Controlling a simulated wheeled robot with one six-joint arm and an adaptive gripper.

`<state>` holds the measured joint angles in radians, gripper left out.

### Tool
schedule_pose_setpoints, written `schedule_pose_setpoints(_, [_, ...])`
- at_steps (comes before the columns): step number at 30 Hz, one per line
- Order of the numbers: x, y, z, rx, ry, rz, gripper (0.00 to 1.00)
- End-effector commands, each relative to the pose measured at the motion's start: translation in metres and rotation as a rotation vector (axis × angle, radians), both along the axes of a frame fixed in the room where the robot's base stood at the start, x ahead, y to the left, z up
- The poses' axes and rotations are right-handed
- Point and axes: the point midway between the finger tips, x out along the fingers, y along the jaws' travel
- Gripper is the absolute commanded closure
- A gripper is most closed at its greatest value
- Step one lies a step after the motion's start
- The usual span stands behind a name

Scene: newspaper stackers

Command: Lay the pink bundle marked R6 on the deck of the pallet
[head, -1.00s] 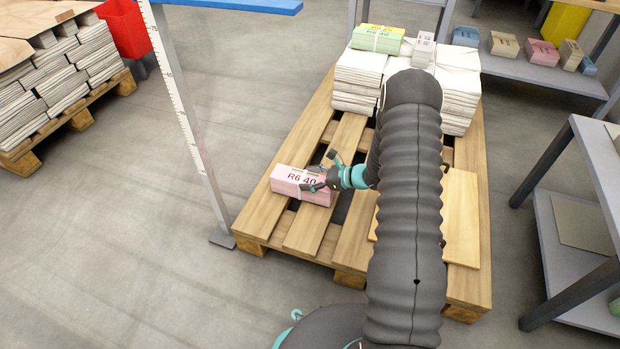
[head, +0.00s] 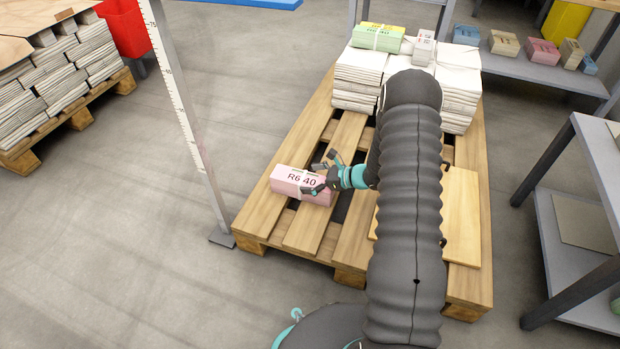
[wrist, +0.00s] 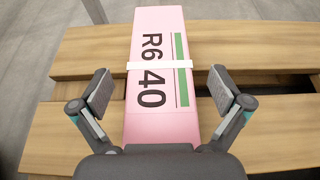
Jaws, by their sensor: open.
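The pink bundle marked R6 40 (head: 296,181) lies flat on the slats of the wooden pallet (head: 313,233), near its left front part. A white strap crosses it. In the wrist view the pink bundle (wrist: 158,45) rests across the slats, with a green stripe beside its print. My gripper (head: 325,174) is at the right end of the bundle. In the wrist view my gripper (wrist: 163,95) is open, with one finger on each side of the bundle and a visible gap on both sides.
White paper stacks (head: 357,82) fill the back of the pallet, with a green bundle (head: 376,39) on top. A plain board (head: 461,215) lies on the pallet's right. A measuring post (head: 187,120) stands left of the pallet. A grey shelf (head: 590,220) stands at right.

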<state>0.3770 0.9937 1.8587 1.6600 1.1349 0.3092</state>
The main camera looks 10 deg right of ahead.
Motion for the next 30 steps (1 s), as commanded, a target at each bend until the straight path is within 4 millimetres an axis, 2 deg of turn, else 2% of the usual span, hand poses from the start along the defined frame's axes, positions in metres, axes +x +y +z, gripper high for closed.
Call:
schedule_pose_setpoints(8, [-0.006, -0.009, 0.003, -0.001, 0.002, -0.003, 0.00])
schedule_pose_setpoints(21, [-0.047, -0.071, 0.035, -0.001, 0.000, -0.003, 0.00])
schedule_pose_setpoints(30, [-0.062, -0.091, 0.045, 0.001, 0.001, 0.000, 0.00])
